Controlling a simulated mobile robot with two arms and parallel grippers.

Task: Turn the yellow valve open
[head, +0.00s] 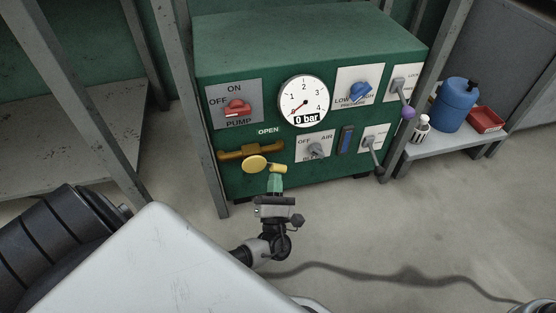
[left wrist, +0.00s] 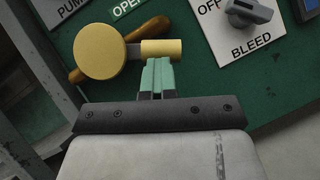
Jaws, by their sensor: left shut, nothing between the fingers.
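The yellow valve (head: 254,165) sits at the lower left of the green panel, under the OPEN label and in front of a brown-orange pipe (head: 237,153). Its round hub also shows in the left wrist view (left wrist: 100,51), with a short arm to a yellow cylindrical grip (left wrist: 162,50) on the right. My left gripper (head: 275,180) is shut and empty, its green fingertips (left wrist: 157,64) together just below that grip. The tips look against or very close to its underside; I cannot tell if they touch.
The panel also holds a red pump switch (head: 237,107), a gauge (head: 303,101) reading 0 bar, a blue pressure knob (head: 360,91) and a grey air bleed knob (head: 317,151). Levers stand at the right edge. Metal posts flank the panel. The floor in front is clear except for a cable.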

